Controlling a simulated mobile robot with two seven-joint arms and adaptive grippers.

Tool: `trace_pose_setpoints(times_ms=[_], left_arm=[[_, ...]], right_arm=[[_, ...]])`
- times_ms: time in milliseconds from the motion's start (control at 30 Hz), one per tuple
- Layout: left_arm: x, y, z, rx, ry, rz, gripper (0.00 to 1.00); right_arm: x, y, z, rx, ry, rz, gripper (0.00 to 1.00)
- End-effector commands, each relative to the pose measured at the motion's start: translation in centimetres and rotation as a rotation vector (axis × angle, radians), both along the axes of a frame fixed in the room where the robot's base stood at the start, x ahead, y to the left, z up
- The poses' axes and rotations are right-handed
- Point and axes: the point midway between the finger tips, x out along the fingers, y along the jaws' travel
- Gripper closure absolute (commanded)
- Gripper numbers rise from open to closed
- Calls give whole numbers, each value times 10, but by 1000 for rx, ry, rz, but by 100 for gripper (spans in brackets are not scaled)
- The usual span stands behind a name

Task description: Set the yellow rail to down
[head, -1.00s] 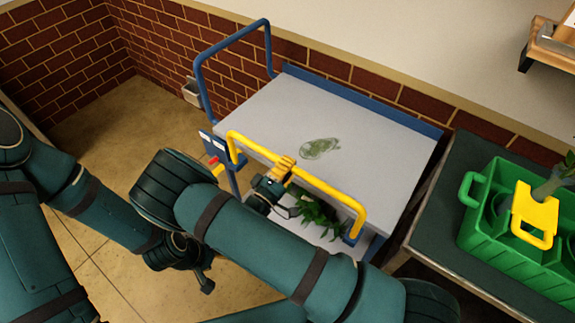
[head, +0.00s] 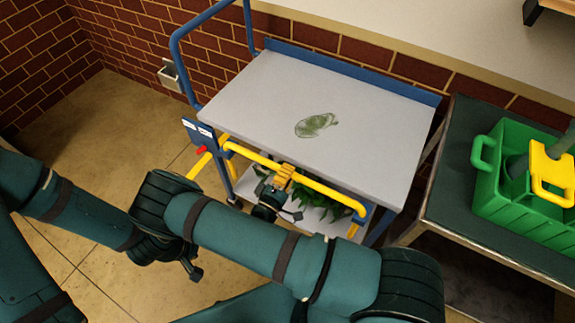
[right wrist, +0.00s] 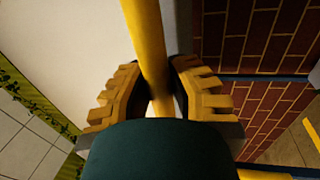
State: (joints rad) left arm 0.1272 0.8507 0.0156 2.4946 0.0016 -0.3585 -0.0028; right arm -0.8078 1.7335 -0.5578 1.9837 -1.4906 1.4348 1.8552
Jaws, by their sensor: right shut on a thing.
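The yellow rail (head: 320,187) runs along the front edge of the blue-framed cart, about level with the white top (head: 330,90) or slightly below it. My right gripper (head: 282,177) is shut on the rail near its middle. In the right wrist view the rail (right wrist: 149,45) passes between the yellow fingers (right wrist: 160,92). A red catch (head: 201,149) sits by a label plate at the cart's front left corner, above a short yellow bar (head: 200,165). My left arm's end (head: 190,265) hangs low at left, and its fingers do not show clearly.
A green leaf picture (head: 316,125) lies on the cart top. Leafy plants (head: 315,198) stand on the lower shelf. A dark side table (head: 450,190) at right bears a green crate (head: 490,190) with a yellow-handled thing. A brick wall is behind; floor is free at left.

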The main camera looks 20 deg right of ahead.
Motion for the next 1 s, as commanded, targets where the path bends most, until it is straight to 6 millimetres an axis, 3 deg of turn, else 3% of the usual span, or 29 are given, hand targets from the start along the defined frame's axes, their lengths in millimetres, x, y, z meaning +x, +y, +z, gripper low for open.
trace_pose_setpoints(times_ms=[233,267,333,733,1000], left_arm=[[1,0,0,0,-1,0,53],[1,0,0,0,-1,0,53],[0,0,0,0,-1,0,53],[0,0,0,0,-1,1,53],[0,0,0,0,-1,0,53]], right_arm=[[-5,1,-8,13,21,-5,100],[-5,1,-8,13,21,-5,71],[-5,1,-7,12,20,-5,48],[-3,0,1,7,14,-4,48],[-4,1,47,8,12,-4,48]])
